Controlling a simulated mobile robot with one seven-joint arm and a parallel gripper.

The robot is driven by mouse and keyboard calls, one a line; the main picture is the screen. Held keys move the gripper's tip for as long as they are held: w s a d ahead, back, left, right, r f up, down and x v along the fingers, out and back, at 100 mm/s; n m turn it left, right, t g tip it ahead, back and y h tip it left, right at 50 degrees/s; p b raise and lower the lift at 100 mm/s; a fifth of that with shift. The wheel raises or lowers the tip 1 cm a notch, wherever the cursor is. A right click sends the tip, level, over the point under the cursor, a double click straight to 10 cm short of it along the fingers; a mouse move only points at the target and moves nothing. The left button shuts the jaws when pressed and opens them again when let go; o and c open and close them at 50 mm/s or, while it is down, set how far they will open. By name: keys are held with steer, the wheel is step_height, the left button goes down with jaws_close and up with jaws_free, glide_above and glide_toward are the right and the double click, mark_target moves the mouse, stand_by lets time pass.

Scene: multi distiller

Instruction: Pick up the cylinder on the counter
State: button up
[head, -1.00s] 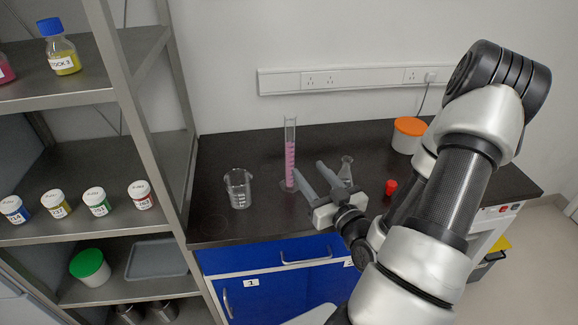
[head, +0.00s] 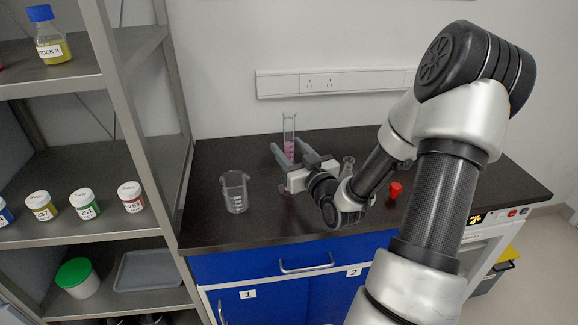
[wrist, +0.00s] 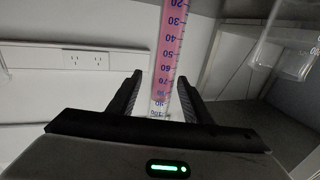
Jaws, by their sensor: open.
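The cylinder (head: 289,148) is a tall clear graduated cylinder with pink liquid.
A glass beaker (head: 235,192) stands left of my gripper. A small flask (head: 347,165) and a red object (head: 395,190) are to the right. A metal shelf (head: 150,110) with jars borders the counter's left side. The wall with a socket strip (head: 335,82) is behind.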

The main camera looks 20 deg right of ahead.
steer(key=w, duration=0.3)
steer(key=shift+w+a+r, duration=0.15)
steer(key=shift+w, duration=0.25)
jaws_close()
